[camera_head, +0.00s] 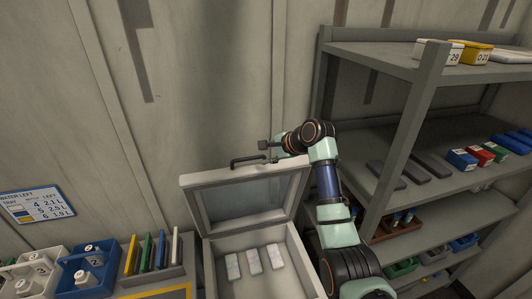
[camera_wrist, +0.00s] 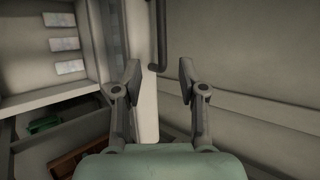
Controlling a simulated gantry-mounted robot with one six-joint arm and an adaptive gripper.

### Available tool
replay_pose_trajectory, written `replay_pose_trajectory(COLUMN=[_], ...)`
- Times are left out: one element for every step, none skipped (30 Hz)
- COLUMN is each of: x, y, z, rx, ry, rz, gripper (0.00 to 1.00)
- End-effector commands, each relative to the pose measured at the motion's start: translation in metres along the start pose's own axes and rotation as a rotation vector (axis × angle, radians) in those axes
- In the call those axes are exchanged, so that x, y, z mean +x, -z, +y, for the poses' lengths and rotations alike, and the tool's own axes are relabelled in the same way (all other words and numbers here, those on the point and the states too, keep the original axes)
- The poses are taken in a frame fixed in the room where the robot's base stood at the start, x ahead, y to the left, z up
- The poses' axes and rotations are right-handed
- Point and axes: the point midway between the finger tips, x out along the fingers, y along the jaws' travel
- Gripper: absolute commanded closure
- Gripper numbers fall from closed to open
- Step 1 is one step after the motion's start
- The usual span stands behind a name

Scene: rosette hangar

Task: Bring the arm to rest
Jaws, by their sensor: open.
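My arm rises at the centre right of the head view and bends left at the top. My gripper (camera_head: 268,146) is beside the dark handle (camera_head: 250,160) of a raised box lid (camera_head: 245,213). In the wrist view my gripper (camera_wrist: 160,85) is open, with nothing between its two fingers. The handle (camera_wrist: 158,45) shows beyond the fingertips, on the lid's edge. Whether a finger touches the lid cannot be told.
The open box (camera_head: 222,262) holds 3 pale packs (camera_head: 254,261). A grey shelf rack (camera_head: 415,110) with boxes stands close at right. A rack of coloured plates (camera_head: 154,252) and a blue bottle carrier (camera_head: 72,276) stand left. The wall above is clear.

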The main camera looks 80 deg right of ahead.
Motion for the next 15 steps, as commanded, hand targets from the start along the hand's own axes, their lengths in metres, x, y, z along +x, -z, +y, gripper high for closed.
replay_pose_trajectory(x=[0.0, 0.0, 0.0, 0.0, 0.0, 0.0, 0.0, 0.0, 0.0, 0.0, 0.0, 0.0, 0.002, 0.005, 0.01], y=[0.0, 0.0, 0.0, 0.0, 0.0, 0.0, 0.0, 0.0, 0.0, 0.0, 0.0, 0.0, -0.004, -0.011, -0.025], z=[0.0, 0.0, 0.0, 0.0, 0.0, 0.0, 0.0, 0.0, 0.0, 0.0, 0.0, 0.0, 0.001, 0.003, 0.006], rx=[0.0, 0.0, 0.0, 0.0, 0.0, 0.0, 0.0, 0.0, 0.0, 0.0, 0.0, -0.001, -0.011, -0.027, -0.064], ry=[0.0, 0.0, 0.0, 0.0, 0.001, 0.001, 0.001, 0.001, 0.001, 0.001, 0.001, 0.001, -0.001, -0.002, -0.004], rz=[0.0, 0.0, 0.0, 0.0, 0.0, 0.0, 0.0, 0.0, 0.0, 0.0, 0.0, 0.0, -0.003, -0.008, -0.017], gripper=[0.59, 0.59, 0.59, 0.59, 0.59, 0.59, 0.59, 0.59, 0.59, 0.59, 0.59, 0.59, 0.59, 0.59, 0.59])
